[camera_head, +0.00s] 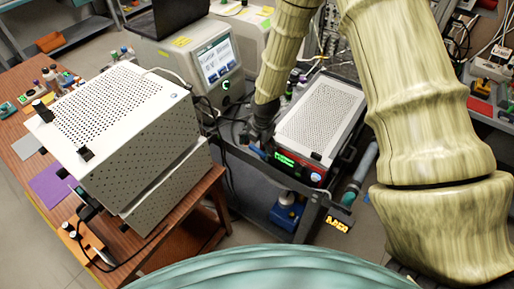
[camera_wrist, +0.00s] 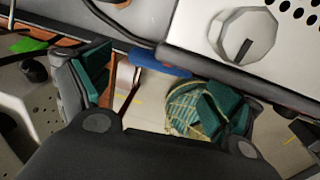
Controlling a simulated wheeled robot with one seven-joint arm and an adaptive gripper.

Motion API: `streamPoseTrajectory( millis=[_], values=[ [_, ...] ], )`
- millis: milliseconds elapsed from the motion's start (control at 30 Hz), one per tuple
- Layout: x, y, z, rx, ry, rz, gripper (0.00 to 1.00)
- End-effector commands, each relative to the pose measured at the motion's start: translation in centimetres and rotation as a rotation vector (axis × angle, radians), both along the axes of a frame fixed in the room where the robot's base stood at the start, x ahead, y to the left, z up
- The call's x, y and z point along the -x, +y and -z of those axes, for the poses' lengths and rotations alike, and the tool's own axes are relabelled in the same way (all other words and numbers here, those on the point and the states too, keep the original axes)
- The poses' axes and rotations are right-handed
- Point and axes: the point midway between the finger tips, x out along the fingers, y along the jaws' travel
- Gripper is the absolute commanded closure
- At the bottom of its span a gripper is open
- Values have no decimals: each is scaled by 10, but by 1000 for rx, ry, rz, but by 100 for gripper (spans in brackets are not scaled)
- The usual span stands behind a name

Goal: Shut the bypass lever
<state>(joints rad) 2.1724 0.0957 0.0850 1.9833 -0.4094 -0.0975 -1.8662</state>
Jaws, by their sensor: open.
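A blue lever handle (camera_wrist: 160,63) shows in the wrist view, at the edge of a pale instrument panel. In the head view a small blue piece (camera_head: 257,152), which looks like the same lever, sits at the left front corner of the white perforated instrument (camera_head: 322,112). My gripper (camera_wrist: 158,88) is open, with its green-padded fingers spread to the left and right of the handle in the picture. I see no clear contact with it. In the head view my gripper (camera_head: 258,132) is dark and close above that corner, and hides part of the lever area.
A grey knob (camera_wrist: 243,36) with a dark pointer is right of the handle. The instrument, with a green display (camera_head: 285,159), sits on a dark cart (camera_head: 250,186). A large perforated white box (camera_head: 155,137) on the wooden table (camera_head: 30,88) stands left.

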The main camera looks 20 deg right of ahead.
Motion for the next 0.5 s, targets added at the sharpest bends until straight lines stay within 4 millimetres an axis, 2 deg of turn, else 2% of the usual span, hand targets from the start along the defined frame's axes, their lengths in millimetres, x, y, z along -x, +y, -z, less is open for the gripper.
streamPoseTrajectory(
  millis=[233,500],
  values=[
    [-2,1,17,0,1,2,8],
    [-3,1,22,0,-1,1,8]
  ],
)
